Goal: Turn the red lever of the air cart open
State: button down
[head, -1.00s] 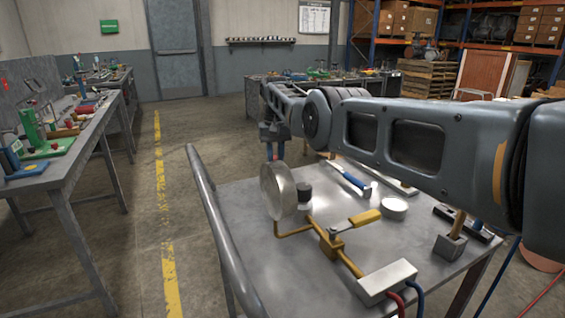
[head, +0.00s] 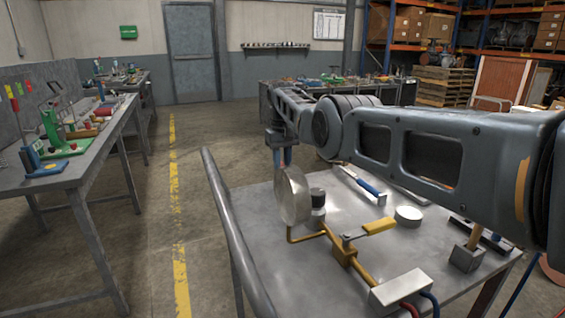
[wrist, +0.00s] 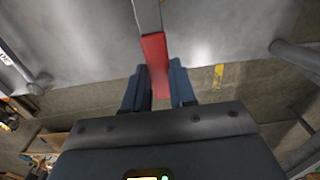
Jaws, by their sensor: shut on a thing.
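The air cart (head: 250,205) is a grey steel table with a tubular handle along its left side. The red lever (wrist: 155,60) shows in the wrist view, its red end on a grey metal bar. My gripper (wrist: 158,88) has its two blue-grey fingers on either side of the red end and is shut on it. In the head view my gripper (head: 283,155) is low at the cart's far left edge, behind the round gauge (head: 293,195). The lever cannot be made out in the head view.
On the cart top are brass piping with a yellow-handled valve (head: 378,227), a white block (head: 401,290) with red and blue hoses, a white round lid (head: 408,215) and a blue-handled tool (head: 370,190). A workbench (head: 90,150) stands left. The floor between is clear.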

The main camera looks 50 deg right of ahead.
aim_at(282, 165)
jog(key=c, duration=0.9)
grip_release()
jog(key=shift+w+r+p, duration=0.1)
jog(key=shift+r+p, duration=0.3)
jog(key=shift+r, duration=3.5)
